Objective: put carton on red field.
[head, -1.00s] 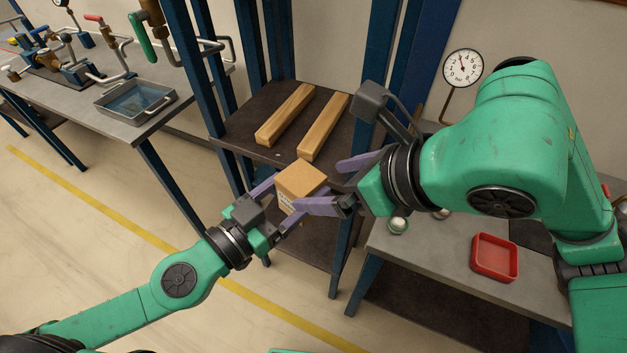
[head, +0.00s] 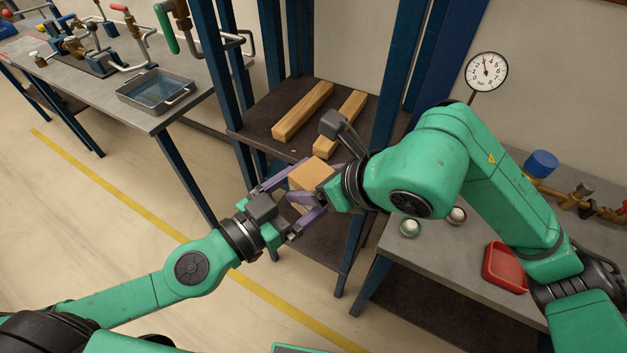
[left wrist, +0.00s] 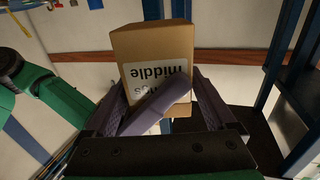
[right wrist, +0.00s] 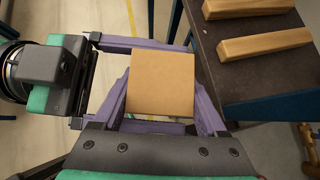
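The carton (head: 311,174) is a small brown cardboard box, held in the air between my two grippers in front of the shelf rack. My left gripper (head: 288,200) is shut on it from the lower left; the left wrist view shows the carton (left wrist: 158,45) between its fingers, with an upside-down white label reading "middle". My right gripper (head: 318,180) has its fingers against opposite sides of the carton; the right wrist view shows its plain face (right wrist: 161,82). A small red patch (head: 4,43) shows at the far-left bench's edge; I cannot tell whether it is the red field.
Two wooden bars (head: 302,111) lie on the rack shelf (head: 262,112) behind the carton. A metal tray (head: 155,92) stands on the left bench. The right bench holds a red tray (head: 505,266) and two small balls (head: 409,227). Blue rack posts stand close by.

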